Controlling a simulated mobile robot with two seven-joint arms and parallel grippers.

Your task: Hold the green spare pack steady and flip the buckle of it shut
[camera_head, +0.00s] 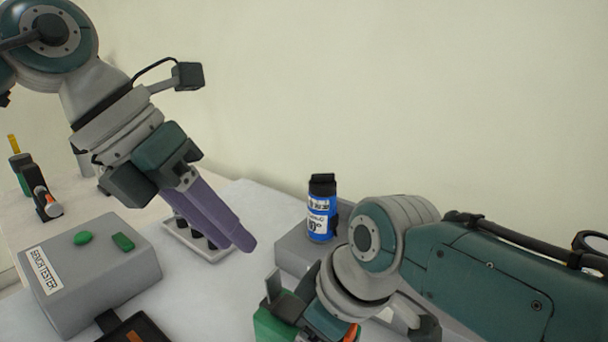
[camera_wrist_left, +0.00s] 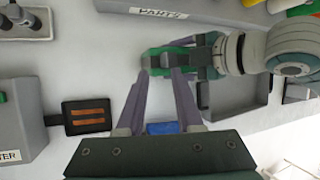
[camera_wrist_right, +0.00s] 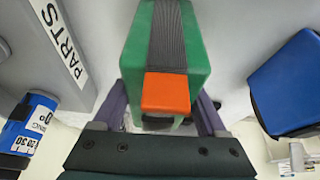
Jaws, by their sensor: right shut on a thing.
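The green spare pack (camera_wrist_right: 137,60) has a dark ribbed strap and an orange buckle (camera_wrist_right: 165,93), in the right wrist view. I cannot tell whether the buckle is latched. My right gripper (camera_wrist_right: 162,105) is shut on the pack, one purple finger on each side. In the head view the pack (camera_head: 270,325) is at the bottom edge, partly hidden by my right arm. My left gripper (camera_head: 238,242) is up and left of the pack there, pointing down, apart from it. In the left wrist view its fingers stand apart with a gap, and the green pack (camera_wrist_left: 155,58) shows beyond them.
A grey bench tester box (camera_head: 95,285) with green buttons stands at left, a dark tray (camera_head: 138,330) beside it. A blue canister (camera_head: 321,210) stands on a grey block (camera_head: 290,250). A grey socketed holder (camera_head: 190,240) sits behind my left gripper. A blue object (camera_wrist_right: 290,85) is beside the pack.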

